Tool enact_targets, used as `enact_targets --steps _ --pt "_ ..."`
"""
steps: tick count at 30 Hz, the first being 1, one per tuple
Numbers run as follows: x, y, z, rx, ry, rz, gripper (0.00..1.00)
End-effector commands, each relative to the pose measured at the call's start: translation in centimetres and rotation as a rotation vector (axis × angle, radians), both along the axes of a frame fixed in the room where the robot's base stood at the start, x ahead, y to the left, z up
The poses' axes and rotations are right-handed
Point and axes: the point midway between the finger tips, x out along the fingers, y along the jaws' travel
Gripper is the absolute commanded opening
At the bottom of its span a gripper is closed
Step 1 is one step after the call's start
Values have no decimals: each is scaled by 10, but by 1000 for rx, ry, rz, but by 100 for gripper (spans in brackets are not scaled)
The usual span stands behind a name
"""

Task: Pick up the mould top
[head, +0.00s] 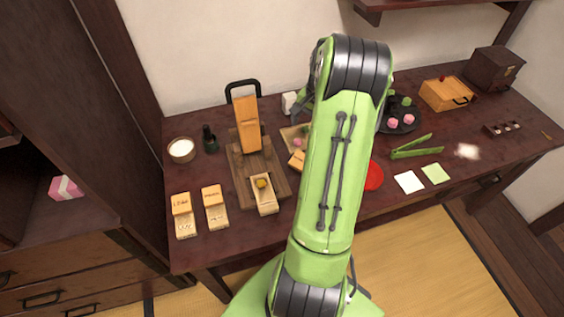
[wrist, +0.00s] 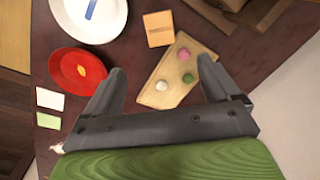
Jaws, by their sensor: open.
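A small orange wooden block with dark marks, seemingly the mould top (head: 297,160), lies at the near edge of the pale sweets tray (head: 287,135). The mould top also shows in the wrist view (wrist: 159,28), flat and just beyond the tray (wrist: 150,95). A pale mould base (head: 265,204) with a yellow ball in it sits to its left, without a lid. My gripper (wrist: 161,65) is open and empty, its fingers spread above the table, with the tray in view between and beyond them.
Two lidded moulds (head: 184,227) stand at the front left. A wooden press (head: 247,125) stands behind the open base. A red dish (wrist: 78,85) and a white plate (wrist: 65,20) lie left of the block in the wrist view. Green tongs (head: 415,149) lie right of my arm.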

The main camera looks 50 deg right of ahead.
Motion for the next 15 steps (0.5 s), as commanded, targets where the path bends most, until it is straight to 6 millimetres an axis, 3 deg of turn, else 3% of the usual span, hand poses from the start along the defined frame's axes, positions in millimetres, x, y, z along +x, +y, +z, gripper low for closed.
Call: enact_targets --steps 9,15 --pt "8 4 -78 4 3 4 89" --pt "11 4 -103 1 1 4 89"
